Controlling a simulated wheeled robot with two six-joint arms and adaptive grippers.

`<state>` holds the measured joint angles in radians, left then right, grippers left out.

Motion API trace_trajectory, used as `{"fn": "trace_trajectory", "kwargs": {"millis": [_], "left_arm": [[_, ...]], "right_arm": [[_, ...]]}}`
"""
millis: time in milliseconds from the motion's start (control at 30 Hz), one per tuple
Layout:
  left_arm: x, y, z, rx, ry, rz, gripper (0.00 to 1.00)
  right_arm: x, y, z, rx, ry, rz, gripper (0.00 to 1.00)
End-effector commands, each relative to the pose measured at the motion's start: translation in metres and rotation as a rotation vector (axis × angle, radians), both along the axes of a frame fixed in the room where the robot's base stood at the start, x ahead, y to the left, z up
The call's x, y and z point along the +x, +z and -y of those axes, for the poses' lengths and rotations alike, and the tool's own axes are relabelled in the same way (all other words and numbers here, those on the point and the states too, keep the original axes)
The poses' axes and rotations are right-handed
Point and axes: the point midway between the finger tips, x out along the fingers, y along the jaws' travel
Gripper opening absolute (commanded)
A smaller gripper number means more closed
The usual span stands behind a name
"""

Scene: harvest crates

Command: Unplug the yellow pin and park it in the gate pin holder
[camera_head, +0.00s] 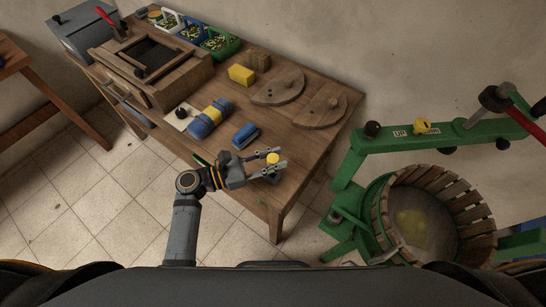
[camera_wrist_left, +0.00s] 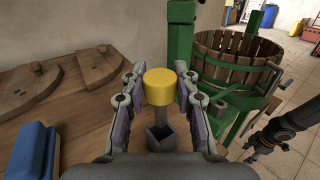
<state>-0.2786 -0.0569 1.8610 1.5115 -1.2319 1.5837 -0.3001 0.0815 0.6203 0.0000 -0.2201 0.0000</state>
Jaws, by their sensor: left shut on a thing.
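My left gripper (camera_head: 276,159) is shut on the yellow pin (camera_head: 273,158), above the table's right front corner. In the left wrist view the pin's round yellow head (camera_wrist_left: 160,86) sits between the fingertips (camera_wrist_left: 160,95), with its grey shaft pointing down. A dark grey square holder (camera_wrist_left: 161,136) is directly below the shaft. It is mostly hidden under the gripper in the head view. I cannot tell whether the shaft's tip is inside its opening. A dark jointed part, apparently my right gripper (camera_wrist_left: 262,142), shows at the lower right of the wrist view; its jaws are unclear.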

Motion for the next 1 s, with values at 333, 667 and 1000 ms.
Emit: {"fn": "trace_trajectory", "kwargs": {"millis": [333,667,1000], "left_arm": [[0.000,-0.004,0.000,0.000,0.000,0.000,0.00],[0.000,-0.012,0.000,-0.001,0.000,0.001,0.00],[0.000,-0.021,0.000,-0.001,0.000,0.000,0.00]], "right_arm": [[0.000,-0.003,0.000,0.000,0.000,0.000,0.52],[0.000,-0.008,0.000,0.000,0.000,0.000,0.52],[0.000,-0.012,-0.001,0.001,-0.001,0.000,0.52]]}}
